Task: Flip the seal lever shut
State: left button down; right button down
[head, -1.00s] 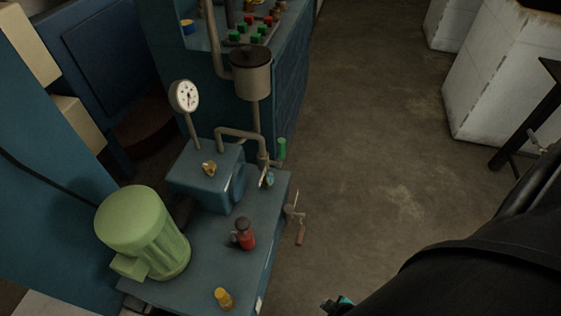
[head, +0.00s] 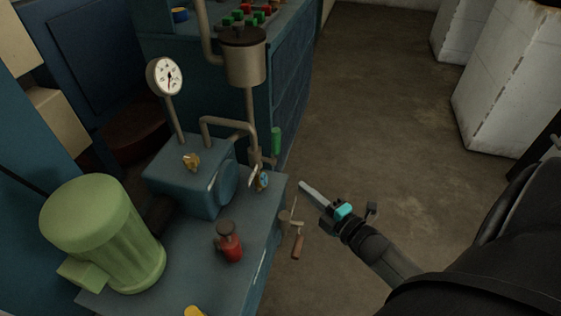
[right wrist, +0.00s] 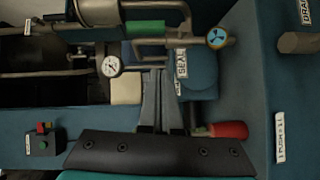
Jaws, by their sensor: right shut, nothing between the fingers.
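A lever with a green grip (head: 275,141) stands upright beside the pipework at the right of the pump block. In the right wrist view the green grip (right wrist: 146,28) lies across the top, and a white SEAL label (right wrist: 181,65) is below and right of it. I cannot tell for sure that this is the seal lever. My right gripper (head: 303,186) is over the floor just right of the bench, pointing at the machine. In the right wrist view its fingers (right wrist: 158,72) are together and empty, apart from the green grip. My left gripper is out of view.
A blue valve wheel (head: 262,180), red bottle (head: 230,248), green motor (head: 100,235), gauge (head: 165,76) and grey pot (head: 245,60) crowd the bench. A brown crank handle (head: 297,246) juts from its right edge. The floor (head: 370,130) at right is open.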

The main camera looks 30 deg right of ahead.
aim_at(275, 147)
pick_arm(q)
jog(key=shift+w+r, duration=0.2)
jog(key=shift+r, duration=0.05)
pick_arm(e)
jog(key=shift+w+r+n+t+y, duration=0.15)
jog(key=shift+r+n+y, duration=0.05)
jog(key=shift+r+n, duration=0.2)
jog(key=shift+w+r+n+t+y, duration=0.1)
jog(key=shift+r+n+t+y, duration=0.15)
jog(key=shift+r, duration=0.25)
